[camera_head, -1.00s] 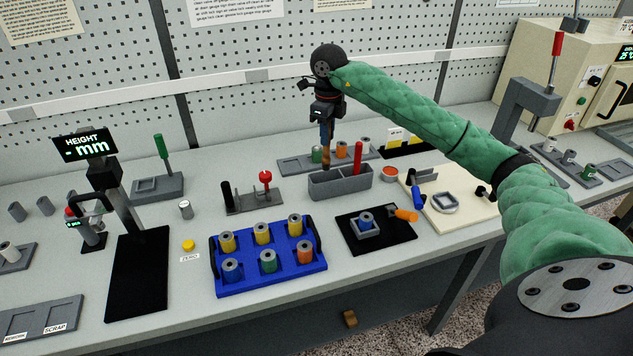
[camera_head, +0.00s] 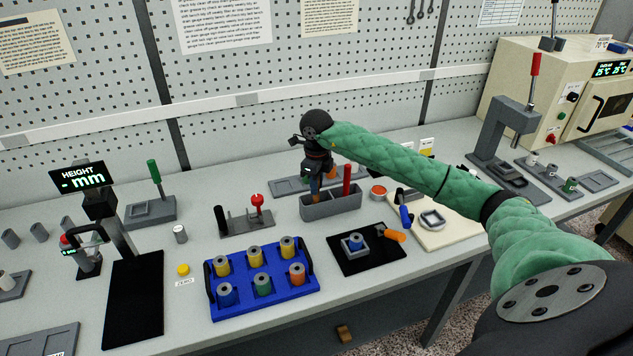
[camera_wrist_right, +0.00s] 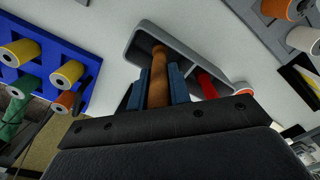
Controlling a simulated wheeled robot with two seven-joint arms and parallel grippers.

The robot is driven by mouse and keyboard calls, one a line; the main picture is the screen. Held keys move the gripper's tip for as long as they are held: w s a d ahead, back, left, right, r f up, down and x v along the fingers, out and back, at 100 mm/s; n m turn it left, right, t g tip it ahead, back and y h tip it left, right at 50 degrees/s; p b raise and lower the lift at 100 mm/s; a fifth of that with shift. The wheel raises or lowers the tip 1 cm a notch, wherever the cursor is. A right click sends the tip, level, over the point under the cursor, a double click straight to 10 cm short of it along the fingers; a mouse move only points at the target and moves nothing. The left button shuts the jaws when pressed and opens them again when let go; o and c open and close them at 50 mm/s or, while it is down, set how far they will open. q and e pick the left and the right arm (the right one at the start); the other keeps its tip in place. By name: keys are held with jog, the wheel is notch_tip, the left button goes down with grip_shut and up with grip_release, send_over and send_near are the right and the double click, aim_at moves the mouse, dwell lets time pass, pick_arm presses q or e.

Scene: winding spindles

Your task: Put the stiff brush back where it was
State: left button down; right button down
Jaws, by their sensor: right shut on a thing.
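The stiff brush shows as a brown wooden handle (camera_wrist_right: 159,72) between the blue fingers of my right gripper (camera_head: 315,187). My right gripper is shut on it, and the fingers show close up in the right wrist view. The brush points down at the left part of the grey holder (camera_head: 339,208). In the wrist view the handle's end overlaps the holder's opening (camera_wrist_right: 178,42); how deep it sits I cannot tell. The brush's bristles are not visible. My left gripper is not in view.
A red-handled tool (camera_head: 347,178) stands in the holder's right part. A blue tray (camera_head: 262,300) with several spools lies in front. A red-knobbed fixture (camera_head: 246,220) stands left.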

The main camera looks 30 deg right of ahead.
jog(key=shift+f, duration=0.1)
jog(key=c, duration=1.3)
grip_release()
jog(key=shift+c, duration=0.2)
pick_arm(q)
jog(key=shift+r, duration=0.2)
pick_arm(e)
jog(key=shift+o, duration=0.2)
jog(key=shift+r, duration=0.2)
